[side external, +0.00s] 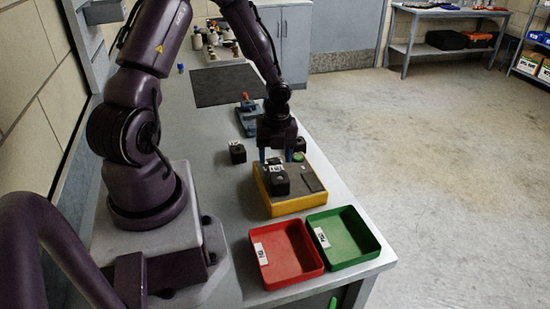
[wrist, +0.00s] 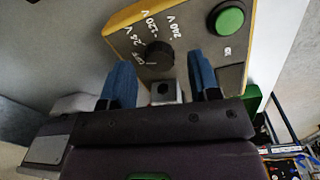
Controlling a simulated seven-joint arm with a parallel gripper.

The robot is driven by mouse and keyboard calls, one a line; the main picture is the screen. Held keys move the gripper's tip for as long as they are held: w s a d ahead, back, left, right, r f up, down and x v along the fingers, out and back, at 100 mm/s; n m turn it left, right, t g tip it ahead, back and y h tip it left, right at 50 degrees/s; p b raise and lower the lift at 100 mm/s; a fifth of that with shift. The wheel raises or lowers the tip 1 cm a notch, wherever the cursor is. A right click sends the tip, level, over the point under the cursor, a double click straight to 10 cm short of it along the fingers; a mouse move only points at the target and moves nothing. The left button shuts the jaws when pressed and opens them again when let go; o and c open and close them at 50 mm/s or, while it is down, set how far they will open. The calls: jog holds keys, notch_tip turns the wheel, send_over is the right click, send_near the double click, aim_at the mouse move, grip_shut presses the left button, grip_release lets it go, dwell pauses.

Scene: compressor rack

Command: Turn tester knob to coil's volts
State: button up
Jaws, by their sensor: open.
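The tester is a yellow box with a dark grey top (side external: 311,184), on the bench under my gripper (side external: 277,158). In the wrist view the tester panel (wrist: 188,50) carries a round black knob (wrist: 158,54), marked OFF, 24 V, 120 V and 240 V. The knob's pointer seems to be near OFF, but is hard to make out. My gripper is open, with its blue fingers either side of the knob's line of sight; contact cannot be told. A grey block with a dark hole (wrist: 163,92) shows between the fingers.
A green button (wrist: 229,20) is on the panel. A red tray (side external: 285,278) and a green tray (side external: 370,258) stand in front of the tester. Another black block (side external: 237,153) stands to its left. A blue device (side external: 248,120) is behind.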

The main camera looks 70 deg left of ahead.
aim_at(276, 161)
jog(key=shift+f, duration=0.7)
jog(key=c, duration=0.9)
jog(key=m, duration=0.4)
jog(key=shift+m, duration=0.4)
jog(key=o, duration=0.9)
jog(key=shift+r, duration=0.1)
notch_tip(276, 161, up, 13)
jog(key=shift+w+d, duration=0.15)
